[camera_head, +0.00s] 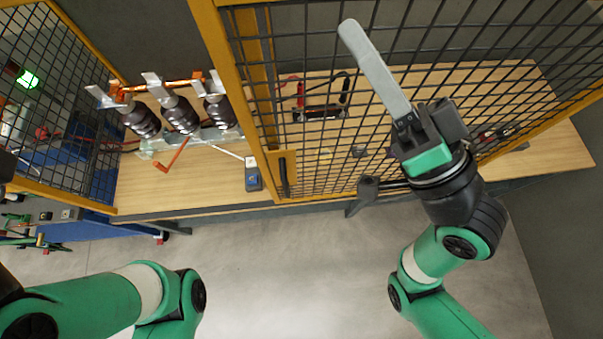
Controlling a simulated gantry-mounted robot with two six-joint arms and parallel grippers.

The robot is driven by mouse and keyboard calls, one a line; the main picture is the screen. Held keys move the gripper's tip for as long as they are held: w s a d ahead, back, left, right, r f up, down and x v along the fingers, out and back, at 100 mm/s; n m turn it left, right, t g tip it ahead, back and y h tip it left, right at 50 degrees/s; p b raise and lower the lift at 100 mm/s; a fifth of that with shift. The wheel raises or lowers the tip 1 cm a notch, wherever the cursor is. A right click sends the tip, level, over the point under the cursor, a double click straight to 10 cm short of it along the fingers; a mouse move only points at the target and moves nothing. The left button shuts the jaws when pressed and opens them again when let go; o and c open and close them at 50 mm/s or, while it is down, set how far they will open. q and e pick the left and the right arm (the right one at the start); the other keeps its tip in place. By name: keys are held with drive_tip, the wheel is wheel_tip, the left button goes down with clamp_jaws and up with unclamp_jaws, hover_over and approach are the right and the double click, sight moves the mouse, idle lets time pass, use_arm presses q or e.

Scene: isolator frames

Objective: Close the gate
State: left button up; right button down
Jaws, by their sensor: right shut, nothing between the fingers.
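The gate is a black wire-mesh panel in a yellow frame (223,70), with a dark upright handle (283,175) on a yellow plate at its lower left. A wide gap separates it from the mesh panel at the left, and the isolators show through it. My right gripper (350,30) is shut and empty. Its long grey fingers point up and left in front of the mesh, well right of the handle. I cannot tell whether they touch the mesh. My left arm shows at the lower left, but its gripper is out of view.
Several dark isolators (181,114) with copper bars stand on the wooden bench (150,190) in the gap. A small blue-grey box (253,176) lies near the bench's front edge. Another mesh panel (60,90) stands at the left. The grey floor (290,265) in front is clear.

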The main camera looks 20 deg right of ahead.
drive_tip(key=s+f+m+g+h+b, duration=0.1)
drive_tip(key=s+f+m+b, duration=0.2)
drive_tip(key=f+b, duration=0.4)
drive_tip(key=s+d+f+m+g+h+b, duration=0.1)
drive_tip(key=f+b, duration=0.7)
drive_tip(key=f, duration=1.8)
drive_tip(key=s+f+m+g+h+b, duration=0.1)
drive_tip(key=s+f+m+b, duration=0.4)
drive_tip(key=f, duration=1.2)
drive_tip(key=shift+s+d+f+m+g+b, duration=0.3)
drive_tip(key=shift+m+g+b, duration=0.4)
drive_tip(key=shift+b, duration=0.55)
drive_tip(key=s+a+b+x, duration=0.1)
drive_tip(key=b+x, duration=0.4)
drive_tip(key=x, duration=0.7)
drive_tip(key=shift+w+a, duration=0.2)
drive_tip(key=shift+a, duration=0.75)
drive_tip(key=shift+f, duration=0.1)
